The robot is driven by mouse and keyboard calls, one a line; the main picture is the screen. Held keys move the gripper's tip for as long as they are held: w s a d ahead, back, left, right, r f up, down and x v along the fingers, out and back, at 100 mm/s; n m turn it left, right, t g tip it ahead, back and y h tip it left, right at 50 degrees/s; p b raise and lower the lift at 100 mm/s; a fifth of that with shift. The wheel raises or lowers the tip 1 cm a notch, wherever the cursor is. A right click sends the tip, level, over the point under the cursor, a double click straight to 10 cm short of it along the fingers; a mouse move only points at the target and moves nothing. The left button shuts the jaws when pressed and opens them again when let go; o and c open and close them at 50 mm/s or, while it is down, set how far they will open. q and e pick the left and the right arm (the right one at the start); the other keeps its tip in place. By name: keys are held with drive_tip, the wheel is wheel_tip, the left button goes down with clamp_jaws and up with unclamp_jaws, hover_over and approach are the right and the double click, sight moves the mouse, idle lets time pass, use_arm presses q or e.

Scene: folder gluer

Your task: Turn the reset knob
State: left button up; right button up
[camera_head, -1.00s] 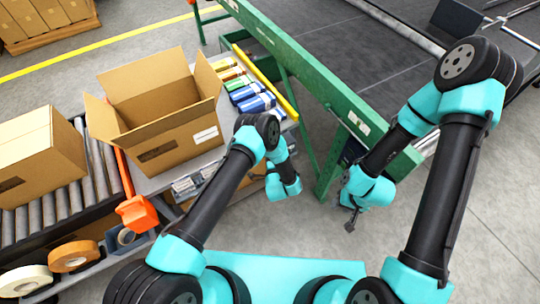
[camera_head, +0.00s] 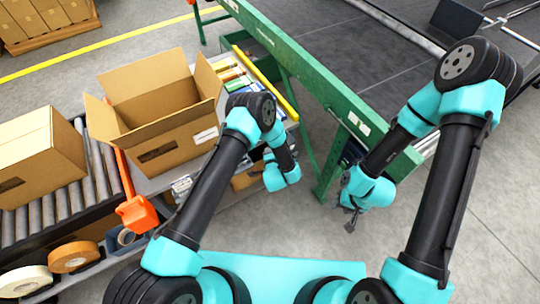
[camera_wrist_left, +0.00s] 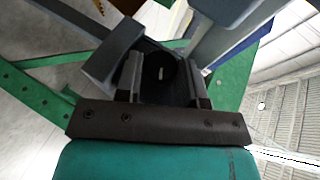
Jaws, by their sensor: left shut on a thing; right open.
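In the left wrist view a dark round knob (camera_wrist_left: 160,74) with a small light mark sits on a dark grey box-like housing (camera_wrist_left: 112,52). My left gripper (camera_wrist_left: 161,84) has its two fingers on either side of the knob and is shut on it. In the head view the left wrist hangs beside the green conveyor frame, and its fingers and the knob are hidden there. My right gripper (camera_head: 351,215) is open and empty, low beside the end of the green frame.
The green conveyor frame (camera_head: 300,75) runs diagonally across the back. An open carton (camera_head: 165,110) and a closed carton (camera_head: 38,155) stand left. Tape rolls (camera_head: 73,257) and an orange tape dispenser (camera_head: 138,213) are at lower left. Floor at right is clear.

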use_arm(q)
drive_tip(key=shift+r+g+h, duration=0.1)
drive_tip(key=shift+g+h, duration=0.3)
drive_tip(key=shift+g, duration=0.5)
drive_tip(key=o, duration=0.9)
drive_tip(key=v, duration=1.7)
drive_tip(key=shift+s+r, duration=0.15)
